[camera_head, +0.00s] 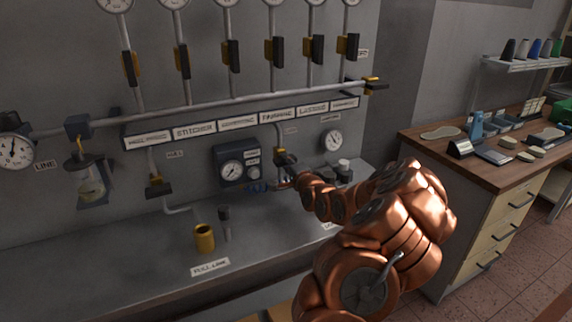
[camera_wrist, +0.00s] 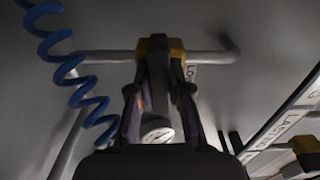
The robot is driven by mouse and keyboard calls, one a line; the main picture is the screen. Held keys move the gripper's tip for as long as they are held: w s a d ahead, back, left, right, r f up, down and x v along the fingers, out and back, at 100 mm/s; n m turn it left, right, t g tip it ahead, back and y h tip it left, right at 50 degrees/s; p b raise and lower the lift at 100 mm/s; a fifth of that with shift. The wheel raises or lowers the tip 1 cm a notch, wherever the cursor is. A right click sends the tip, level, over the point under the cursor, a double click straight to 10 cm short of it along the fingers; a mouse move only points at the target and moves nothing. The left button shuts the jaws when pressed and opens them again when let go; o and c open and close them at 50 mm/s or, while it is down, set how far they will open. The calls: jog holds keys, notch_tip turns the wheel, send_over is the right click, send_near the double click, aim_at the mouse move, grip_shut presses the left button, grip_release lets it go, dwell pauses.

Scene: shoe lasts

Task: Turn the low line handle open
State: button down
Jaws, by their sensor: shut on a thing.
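The low line handle (camera_head: 285,159) is a black lever on a yellow valve body, on a pipe below the label board in the head view. In the wrist view the black handle (camera_wrist: 157,72) stands between my fingers, across the grey pipe (camera_wrist: 105,56). A partly hidden label beginning "LO" is beside it. My gripper (camera_head: 285,180) reaches the handle from the right in the head view, partly hidden by my arm. In the wrist view my gripper (camera_wrist: 158,95) has one finger on each side of the handle and is shut on it.
A blue coiled hose (camera_wrist: 67,65) hangs left of the handle in the wrist view. A dial box (camera_head: 236,166), a yellow cup (camera_head: 204,238) and small dark-capped bottles stand near the bench. Several upper valves line the main pipe (camera_head: 220,108). The bench's front left is clear.

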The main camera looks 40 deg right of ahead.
jog(key=n+b, duration=0.1)
jog(key=b, duration=0.1)
jog(key=n+b, duration=0.2)
jog(key=shift+f, duration=0.35)
jog(key=n+b, duration=0.5)
jog(key=b, duration=0.1)
jog(key=shift+r, duration=0.15)
jog(key=n+b, duration=0.3)
jog(key=n, duration=0.1)
jog(key=shift+n, duration=0.4)
jog(key=shift+r+n+b, duration=0.15)
jog(key=shift+n+b, duration=1.4)
jog(key=shift+n, duration=0.75)
jog(key=c, duration=1.1)
grip_release()
